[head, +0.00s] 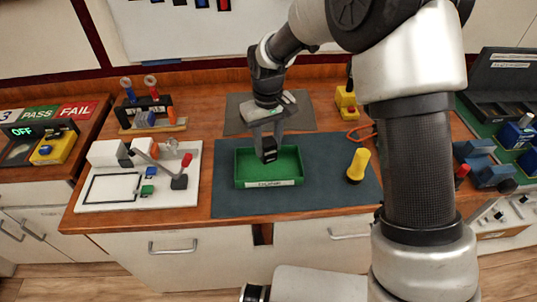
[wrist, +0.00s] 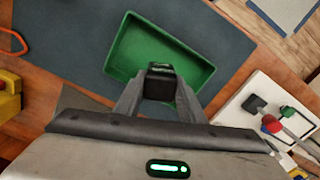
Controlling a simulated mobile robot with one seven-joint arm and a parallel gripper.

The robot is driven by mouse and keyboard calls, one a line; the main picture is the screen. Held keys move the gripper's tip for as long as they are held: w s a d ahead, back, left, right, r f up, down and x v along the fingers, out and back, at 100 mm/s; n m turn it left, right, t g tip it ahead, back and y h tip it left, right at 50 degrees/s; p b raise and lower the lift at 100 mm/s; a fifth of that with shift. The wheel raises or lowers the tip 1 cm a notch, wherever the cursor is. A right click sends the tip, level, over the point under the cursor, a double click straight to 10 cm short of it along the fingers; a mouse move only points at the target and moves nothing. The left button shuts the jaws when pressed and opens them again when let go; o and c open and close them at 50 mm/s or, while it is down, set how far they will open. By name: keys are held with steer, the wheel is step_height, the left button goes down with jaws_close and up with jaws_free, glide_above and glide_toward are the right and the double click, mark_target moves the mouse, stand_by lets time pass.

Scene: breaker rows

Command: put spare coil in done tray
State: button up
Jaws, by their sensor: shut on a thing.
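My gripper (head: 267,146) is shut on a small dark block, the coil (head: 268,156). It holds the coil over the green tray (head: 242,178), near the tray's middle in the head view. The tray has a white front label too small to read surely. In the wrist view the coil (wrist: 161,80) sits between the fingertips of my gripper (wrist: 160,90), over the near edge of the green tray (wrist: 125,40). The tray floor that shows is empty. I cannot tell whether the coil touches the tray.
The tray stands on a dark mat (head: 330,195). A yellow-handled tool (head: 358,165) stands right of it. A white board fixture (head: 110,195) with an arm and small blocks lies left. A tool rack (head: 150,112) stands behind left. A yellow block (head: 346,100) is at the back.

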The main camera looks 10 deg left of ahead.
mark_target(268, 155)
steer(key=shift+w+f, duration=0.1)
steer(key=shift+f, duration=2.15)
steer(key=shift+f, duration=0.2)
steer(key=o, duration=1.2)
